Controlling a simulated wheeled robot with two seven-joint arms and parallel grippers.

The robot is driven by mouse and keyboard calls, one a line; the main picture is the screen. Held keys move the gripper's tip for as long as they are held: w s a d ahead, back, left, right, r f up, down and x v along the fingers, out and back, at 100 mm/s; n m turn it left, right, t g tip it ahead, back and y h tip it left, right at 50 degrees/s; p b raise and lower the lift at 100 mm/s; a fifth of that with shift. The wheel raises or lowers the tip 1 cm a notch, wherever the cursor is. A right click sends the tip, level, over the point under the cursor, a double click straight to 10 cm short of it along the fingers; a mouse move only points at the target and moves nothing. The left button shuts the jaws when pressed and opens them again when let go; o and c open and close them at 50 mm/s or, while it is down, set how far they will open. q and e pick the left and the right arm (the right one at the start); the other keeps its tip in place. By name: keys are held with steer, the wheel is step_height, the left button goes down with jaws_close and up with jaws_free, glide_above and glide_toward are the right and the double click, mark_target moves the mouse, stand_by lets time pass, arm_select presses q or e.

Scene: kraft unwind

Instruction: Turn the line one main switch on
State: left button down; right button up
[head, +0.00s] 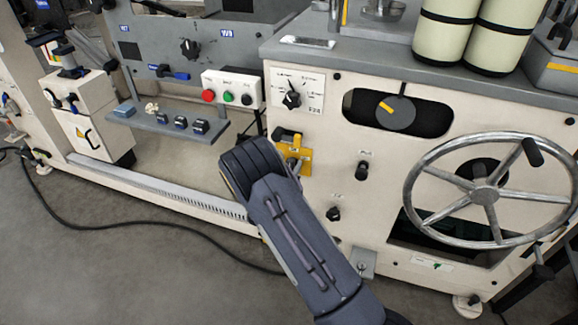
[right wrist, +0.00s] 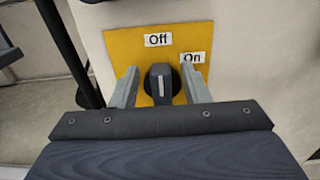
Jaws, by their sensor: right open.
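The main switch is a black rotary knob (right wrist: 160,82) on a yellow plate (right wrist: 196,40) with an "Off" label at the top and an "On" label to the upper right. The knob's pale mark points up, toward "Off". The plate also shows in the head view (head: 306,157), partly hidden by my right arm. My right gripper (right wrist: 158,88) is open, with one finger on each side of the knob; whether they touch it I cannot tell. My left gripper is not in view.
A large handwheel (head: 485,195) stands out from the panel at right. A rotary selector (head: 291,98) sits above the yellow plate, and small black knobs (head: 363,170) lie to its right. A box with red and green buttons (head: 231,91) is at upper left. A cable crosses the floor.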

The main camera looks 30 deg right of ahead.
jaws_close()
steer(key=m+b, duration=0.3)
steer(key=m, duration=0.1)
steer(key=shift+s+d+f, duration=0.35)
steer(key=shift+s+d+f+m+b, duration=0.15)
steer(key=shift+s+f+m+b, duration=0.15)
steer(key=shift+m+b, duration=2.15)
steer(key=shift+s+d+f+m+b, duration=0.2)
steer(key=shift+f+m+b, duration=0.15)
steer(key=shift+m+b, duration=2.05)
steer(key=shift+s+d+f+m+b, duration=0.2)
steer(key=shift+f+m+b, duration=0.15)
steer(key=shift+m+b, duration=2.1)
